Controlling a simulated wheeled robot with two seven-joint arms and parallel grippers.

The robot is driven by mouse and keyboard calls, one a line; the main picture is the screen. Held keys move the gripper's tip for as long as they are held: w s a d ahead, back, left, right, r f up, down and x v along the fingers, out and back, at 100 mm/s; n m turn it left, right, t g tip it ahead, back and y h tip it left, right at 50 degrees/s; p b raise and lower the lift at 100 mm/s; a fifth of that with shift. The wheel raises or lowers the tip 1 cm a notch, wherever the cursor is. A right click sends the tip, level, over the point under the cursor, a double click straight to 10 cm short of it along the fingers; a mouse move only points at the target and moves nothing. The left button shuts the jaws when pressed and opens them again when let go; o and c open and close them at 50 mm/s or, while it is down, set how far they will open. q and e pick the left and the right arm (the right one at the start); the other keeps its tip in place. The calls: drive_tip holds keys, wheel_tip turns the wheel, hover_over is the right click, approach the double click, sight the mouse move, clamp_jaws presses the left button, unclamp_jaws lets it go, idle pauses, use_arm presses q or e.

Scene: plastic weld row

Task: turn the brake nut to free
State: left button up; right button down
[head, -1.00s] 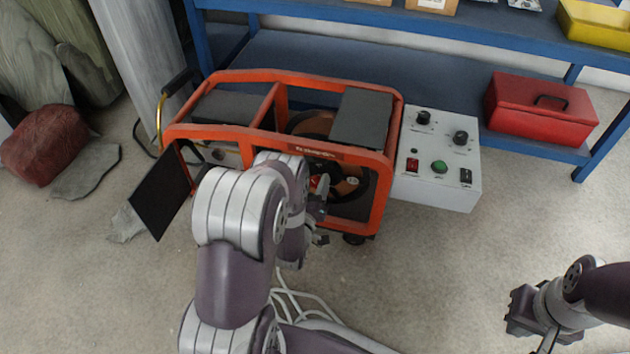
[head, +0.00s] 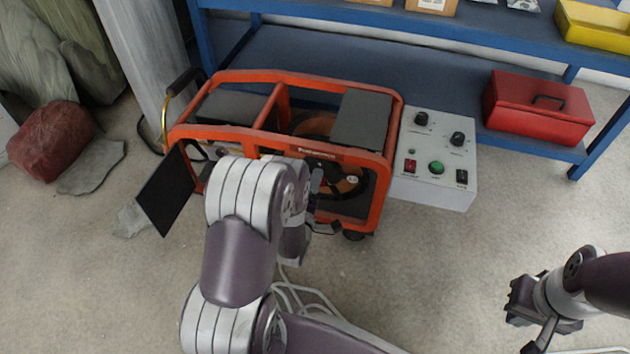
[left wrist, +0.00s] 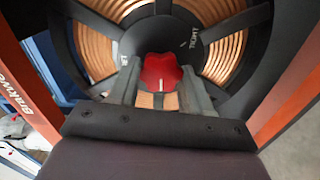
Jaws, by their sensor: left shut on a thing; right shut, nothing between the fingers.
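The brake nut is a red lobed knob (left wrist: 161,72) at the hub of a dark spoked reel in the left wrist view. It has a white mark near its lower edge. The word TIGHT is on the hub to its upper right; a smaller marking at its left is too blurred to read. My left gripper (left wrist: 160,88) has its two fingers on either side of the knob and is shut on it. In the head view my left gripper (head: 320,190) is at the front of the orange-framed machine (head: 365,155), and my arm hides the nut. My right gripper (head: 512,300) is shut and empty, low at right.
A grey control box (head: 435,190) with knobs and a green button stands at the machine's right. A black panel (head: 165,195) sticks out at its left. A blue shelf (head: 330,70) with a red toolbox (head: 540,108) is behind. The floor at right is open.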

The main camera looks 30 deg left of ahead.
use_arm(q)
drive_tip(key=shift+f+n+p, duration=0.2)
drive_tip(key=shift+n+p, duration=0.75)
drive_tip(key=shift+n, duration=3.15)
drive_tip(key=o, duration=1)
drive_tip(key=shift+o, duration=0.2)
